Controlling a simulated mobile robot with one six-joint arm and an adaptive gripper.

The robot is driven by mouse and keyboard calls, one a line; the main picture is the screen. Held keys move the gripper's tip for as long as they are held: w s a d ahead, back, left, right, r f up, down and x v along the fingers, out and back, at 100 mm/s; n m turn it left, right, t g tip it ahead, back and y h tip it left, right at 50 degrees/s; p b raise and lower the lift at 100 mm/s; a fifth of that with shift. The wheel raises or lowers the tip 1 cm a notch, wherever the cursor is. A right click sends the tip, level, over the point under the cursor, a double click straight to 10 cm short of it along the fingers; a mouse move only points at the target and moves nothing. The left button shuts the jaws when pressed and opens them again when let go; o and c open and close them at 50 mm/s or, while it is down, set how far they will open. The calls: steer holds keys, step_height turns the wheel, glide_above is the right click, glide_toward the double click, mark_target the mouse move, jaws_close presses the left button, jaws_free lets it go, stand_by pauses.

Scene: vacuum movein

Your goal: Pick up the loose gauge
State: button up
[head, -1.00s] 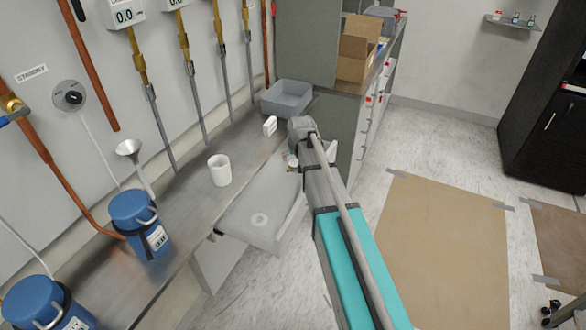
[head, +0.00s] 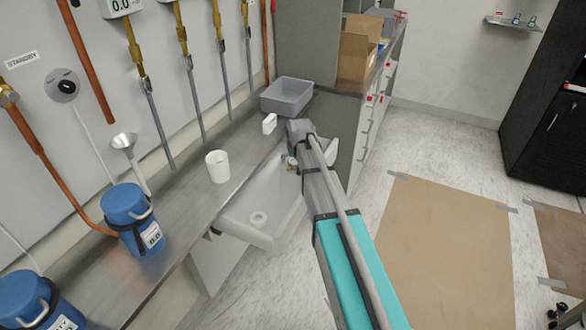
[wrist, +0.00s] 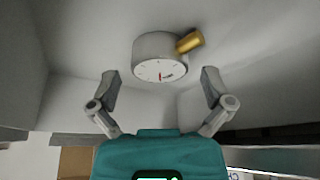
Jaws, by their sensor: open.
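The loose gauge (wrist: 160,60) shows in the wrist view as a round grey body with a white dial, a red needle and a brass stem on its right side. It rests on the pale floor of a basin. My gripper (wrist: 159,76) is open, with one finger to each side of the gauge in the picture. The fingertips appear apart from it, and nothing is held. In the head view my arm reaches over the pale basin (head: 238,222) at the counter's front, and it largely hides my gripper and the gauge.
On the metal counter (head: 180,200) stand a white cup (head: 218,166), a small white item (head: 269,123), a grey bin (head: 287,97) and a blue container (head: 130,215). A cabinet (head: 340,125) stands beyond the basin. Basin walls rise around my gripper. Open floor lies right.

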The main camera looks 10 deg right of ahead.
steer(key=shift+w+f, duration=0.15)
steer(key=shift+f, duration=0.25)
stand_by(0.3)
steer(key=c, duration=1.1)
steer(key=shift+r, duration=0.2)
steer(key=shift+r+p, duration=0.75)
steer(key=shift+p, duration=0.05)
steer(key=s+d+r+p, duration=0.1)
steer(key=s+r+p, duration=0.2)
steer(key=s, duration=0.1)
steer(key=s+d+r+p, duration=0.1)
steer(key=s+r+p, duration=0.3)
steer(key=s+d+r+p, duration=0.1)
steer(key=s+r+p, duration=0.2)
steer(key=shift+s+d+r, duration=0.25)
steer(key=shift+s+d, duration=0.15)
steer(key=shift+s+d+r+p, duration=0.2)
steer(key=shift+s+p, duration=0.1)
steer(key=shift+s, duration=0.1)
steer(key=shift+s+d+r+p, duration=0.1)
steer(key=shift+s+r+p, duration=0.05)
steer(key=shift+s+p, duration=0.15)
